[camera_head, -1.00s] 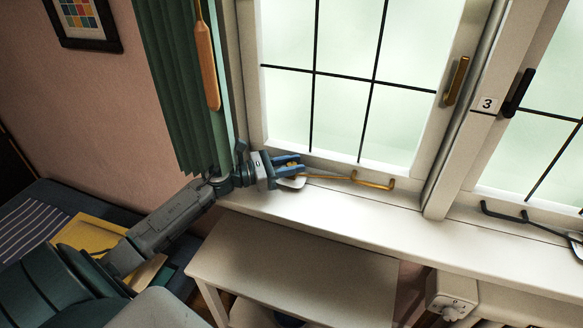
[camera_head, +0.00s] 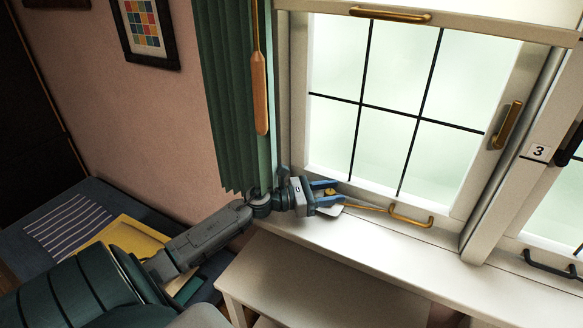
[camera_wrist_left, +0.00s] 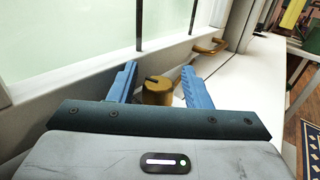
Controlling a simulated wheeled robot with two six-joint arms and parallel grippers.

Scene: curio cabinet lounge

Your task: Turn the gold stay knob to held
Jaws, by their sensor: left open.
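The gold stay knob (camera_wrist_left: 157,90) stands between the two blue fingers of my left gripper (camera_wrist_left: 158,85) in the left wrist view. It is a round gold cap with a dark mark on top. The fingers are open, with a gap visible on each side of the knob. In the head view my left gripper (camera_head: 325,194) reaches over the window sill at the left window's lower corner, and its fingers mostly hide the knob. My right gripper is not in view.
The left window has a gold side handle (camera_head: 507,125) and a gold top handle (camera_head: 390,14). A green curtain (camera_head: 235,100) with a wooden pull (camera_head: 260,95) hangs left of it. A white table (camera_head: 320,285) stands below the sill (camera_head: 440,262).

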